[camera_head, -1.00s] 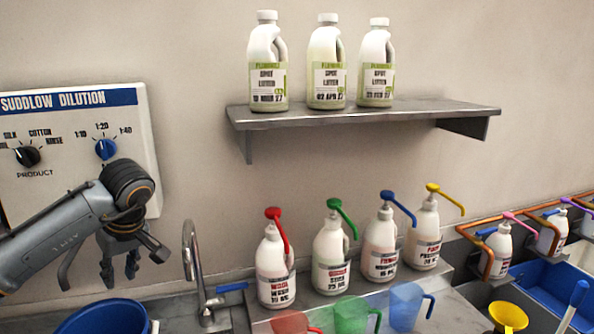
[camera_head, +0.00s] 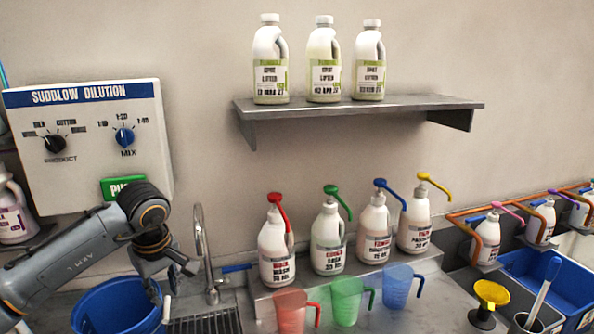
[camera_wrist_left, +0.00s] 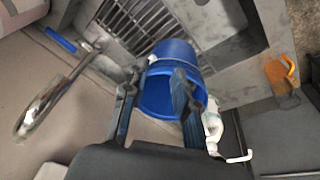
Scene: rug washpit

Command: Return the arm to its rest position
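My left arm comes in from the left in the head view, and its gripper (camera_head: 162,300) hangs at the right side of the blue bucket (camera_head: 112,304). In the left wrist view the two fingers of the left gripper (camera_wrist_left: 152,105) are spread apart with nothing between them, and the blue bucket (camera_wrist_left: 172,52) lies beyond them. The gripper is open and empty. The dilution panel (camera_head: 90,150) with two knobs and a green button stands on the wall behind the arm. My right gripper is in neither view.
A steel tap (camera_head: 204,250) rises just right of the gripper. Pump bottles (camera_head: 277,255) stand on a ledge behind red, green and blue jugs (camera_head: 346,300). A yellow funnel (camera_head: 488,295) and blue basin (camera_head: 560,285) are at right.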

